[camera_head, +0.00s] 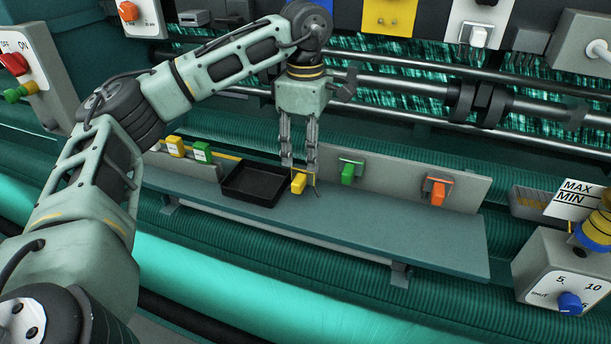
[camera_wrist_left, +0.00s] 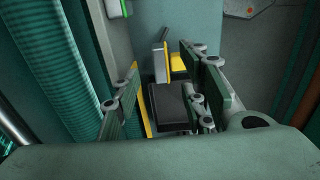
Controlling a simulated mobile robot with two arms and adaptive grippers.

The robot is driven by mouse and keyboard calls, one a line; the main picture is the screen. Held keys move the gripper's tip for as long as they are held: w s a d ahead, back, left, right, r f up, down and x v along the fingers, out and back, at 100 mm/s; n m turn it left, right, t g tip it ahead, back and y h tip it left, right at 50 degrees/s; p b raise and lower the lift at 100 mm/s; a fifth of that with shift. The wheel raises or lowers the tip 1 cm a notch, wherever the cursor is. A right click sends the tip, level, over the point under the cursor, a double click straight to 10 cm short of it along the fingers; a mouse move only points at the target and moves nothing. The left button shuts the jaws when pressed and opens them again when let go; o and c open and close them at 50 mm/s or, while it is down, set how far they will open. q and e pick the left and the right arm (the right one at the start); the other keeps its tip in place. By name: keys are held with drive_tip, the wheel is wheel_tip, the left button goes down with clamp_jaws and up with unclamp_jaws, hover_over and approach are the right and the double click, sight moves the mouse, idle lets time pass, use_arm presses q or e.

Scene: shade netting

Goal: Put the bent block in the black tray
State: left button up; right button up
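A small yellow block (camera_head: 298,183) is at the back of the grey-blue shelf, just right of the black tray; I cannot make out a bend in it. A yellow block with a grey plate also shows in the left wrist view (camera_wrist_left: 178,63), beyond the fingers. The shallow, empty black tray (camera_head: 238,195) stands on the shelf. My left gripper (camera_head: 299,165) points down above the yellow block, its fingers apart with nothing clearly held between them. In the wrist view its fingers (camera_wrist_left: 163,95) are spread, with a dark surface between them. My right gripper is not in view.
Green (camera_head: 347,173) and orange (camera_head: 437,192) blocks are on the grey back board. Yellow (camera_head: 175,146) and green (camera_head: 202,152) boxes stand left of the tray. The shelf (camera_head: 400,233) is clear at right. A dial box (camera_head: 562,270) stands beyond its right end.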

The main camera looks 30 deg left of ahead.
sight(304, 168)
use_arm(q)
drive_tip(key=shift+s+a+f+p, duration=0.1)
drive_tip(key=shift+s+f+p, duration=0.05)
drive_tip(key=shift+f+p, duration=0.35)
drive_tip(key=shift+s+f+p, duration=0.15)
drive_tip(key=shift+f+p, duration=0.2)
drive_tip(key=shift+f, duration=0.1)
wheel_tip(304, 168, down, 3)
drive_tip(key=shift+w+r+p, duration=0.1)
drive_tip(key=shift+r+p, duration=0.1)
drive_tip(key=shift+p, duration=0.2)
drive_tip(key=shift+w+f, duration=0.1)
drive_tip(key=shift+f, duration=0.25)
drive_tip(key=shift+c, duration=0.3)
drive_tip(key=c, duration=0.4)
clamp_jaws()
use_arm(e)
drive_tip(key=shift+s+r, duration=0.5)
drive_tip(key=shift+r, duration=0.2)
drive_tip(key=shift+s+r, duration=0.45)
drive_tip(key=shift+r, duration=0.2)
